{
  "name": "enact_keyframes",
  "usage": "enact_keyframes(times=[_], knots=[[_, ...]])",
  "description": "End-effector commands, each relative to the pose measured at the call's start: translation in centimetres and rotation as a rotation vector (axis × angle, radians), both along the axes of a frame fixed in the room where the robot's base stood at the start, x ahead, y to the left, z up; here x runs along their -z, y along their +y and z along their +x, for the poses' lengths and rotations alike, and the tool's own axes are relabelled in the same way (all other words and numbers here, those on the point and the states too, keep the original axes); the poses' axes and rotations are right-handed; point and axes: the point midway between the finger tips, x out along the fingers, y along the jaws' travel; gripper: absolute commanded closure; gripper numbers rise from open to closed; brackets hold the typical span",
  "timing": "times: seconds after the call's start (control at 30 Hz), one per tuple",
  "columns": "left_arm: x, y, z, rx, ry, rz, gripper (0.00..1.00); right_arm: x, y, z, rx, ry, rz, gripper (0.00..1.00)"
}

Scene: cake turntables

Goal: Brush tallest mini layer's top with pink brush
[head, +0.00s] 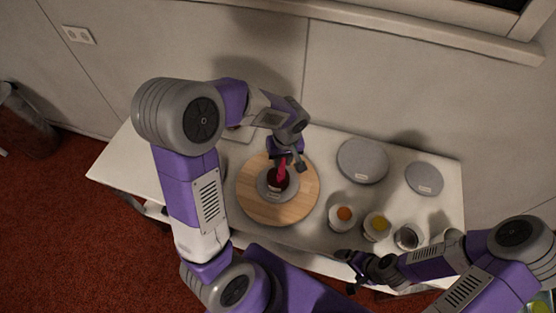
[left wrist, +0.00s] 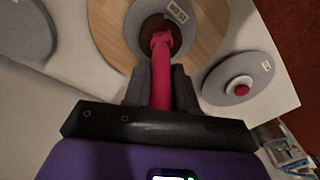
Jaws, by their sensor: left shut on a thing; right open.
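My left gripper (head: 286,160) is shut on the pink brush (head: 282,172), which points down over the wooden round board (head: 300,205). In the left wrist view, the gripper (left wrist: 161,75) has the brush (left wrist: 161,62) between its fingers. A dark brown layer (left wrist: 150,28) lies under the brush head, on a grey disc (left wrist: 133,22) with a small label. The brush head overlaps the layer's top; I cannot tell whether they touch. The brush and gripper partly hide the layer. My right gripper (head: 352,272) is open and empty near the table's front edge.
Two grey discs (head: 362,162) (head: 424,178) lie at the right. Cups with orange (head: 344,214), yellow (head: 377,224) and dark (head: 406,238) contents stand along the front.

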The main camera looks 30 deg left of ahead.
Motion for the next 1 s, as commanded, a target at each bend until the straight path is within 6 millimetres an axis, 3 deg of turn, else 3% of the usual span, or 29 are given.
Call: enact_keyframes(times=[0.03, 0.37, 1.0], knots=[[0.4, -0.1, 0.2, 0.001, 0.000, 0.000, 1.00, 1.1, -0.3, -0.3, 0.010, 0.019, -0.009, 0.00], [0.2, -0.1, 0.2, 0.000, 0.000, 0.000, 1.00, 0.9, -0.4, -0.4, 0.011, 0.021, -0.009, 0.00], [-7.0, -0.2, 0.2, 0.001, -0.001, -0.001, 1.00, -4.1, -0.3, -0.5, 0.009, 0.023, -0.009, 0.00]])
